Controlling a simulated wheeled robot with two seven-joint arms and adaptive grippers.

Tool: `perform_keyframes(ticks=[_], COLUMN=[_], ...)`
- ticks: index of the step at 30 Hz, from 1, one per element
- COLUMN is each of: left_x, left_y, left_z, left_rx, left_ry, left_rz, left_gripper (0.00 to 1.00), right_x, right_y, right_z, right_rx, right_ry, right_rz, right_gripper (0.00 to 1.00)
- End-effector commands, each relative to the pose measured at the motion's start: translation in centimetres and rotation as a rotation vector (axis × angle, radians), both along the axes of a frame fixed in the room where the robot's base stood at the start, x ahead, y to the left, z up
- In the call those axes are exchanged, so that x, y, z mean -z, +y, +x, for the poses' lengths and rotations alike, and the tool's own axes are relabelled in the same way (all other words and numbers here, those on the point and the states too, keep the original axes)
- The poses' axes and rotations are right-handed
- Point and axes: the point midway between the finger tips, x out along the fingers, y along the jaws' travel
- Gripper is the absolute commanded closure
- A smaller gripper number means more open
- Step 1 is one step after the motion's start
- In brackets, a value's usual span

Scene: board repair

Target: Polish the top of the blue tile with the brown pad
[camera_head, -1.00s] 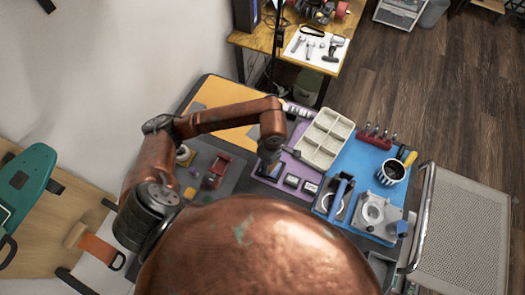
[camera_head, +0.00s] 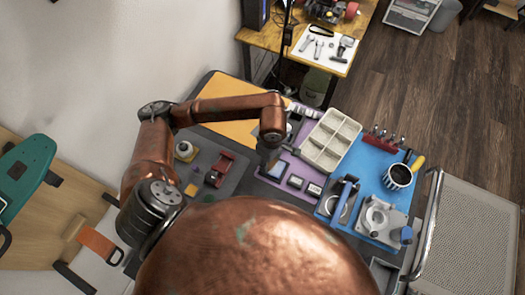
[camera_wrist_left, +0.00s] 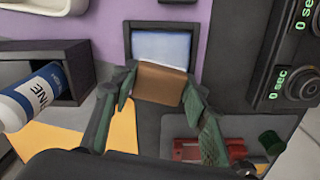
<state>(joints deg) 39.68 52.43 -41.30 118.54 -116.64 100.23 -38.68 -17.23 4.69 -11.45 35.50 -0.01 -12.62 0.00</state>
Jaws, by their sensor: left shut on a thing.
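The blue tile (camera_wrist_left: 162,45) looks pale blue and sits in a dark square frame on the purple mat. It also shows in the head view (camera_head: 277,170), just below my left gripper. My left gripper (camera_head: 268,156) is shut on the brown pad (camera_wrist_left: 161,84), which shows between its green fingers in the left wrist view. The pad overlaps the near edge of the tile there and hides part of it. I cannot tell whether the pad touches the tile. My right gripper is not in view.
A white bottle (camera_wrist_left: 35,95) lies in a dark holder left of the gripper in the wrist view. Timer-like devices (camera_wrist_left: 292,84) stand at right. A beige compartment tray (camera_head: 331,140), a cup (camera_head: 399,176) and a red clamp-like part (camera_head: 219,169) surround the mat.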

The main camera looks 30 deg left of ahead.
Motion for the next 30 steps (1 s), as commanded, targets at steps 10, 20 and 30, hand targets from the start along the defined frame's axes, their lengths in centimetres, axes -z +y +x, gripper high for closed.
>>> perform_keyframes(ticks=[10,20,30], left_x=[-2.0,-5.0,-7.8], left_y=[1.7,1.8,2.0], left_z=[0.3,0.1,0.0], left_rx=[0.013,0.007,0.005], left_ry=[-0.005,-0.002,-0.001], left_rz=[0.0,0.001,0.001], left_gripper=[0.81,0.81,0.81], right_x=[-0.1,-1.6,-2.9], right_y=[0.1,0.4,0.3], right_z=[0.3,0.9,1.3], right_rx=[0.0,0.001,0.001], right_ry=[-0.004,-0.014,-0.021], right_rz=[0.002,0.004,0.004], right_gripper=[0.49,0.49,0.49])
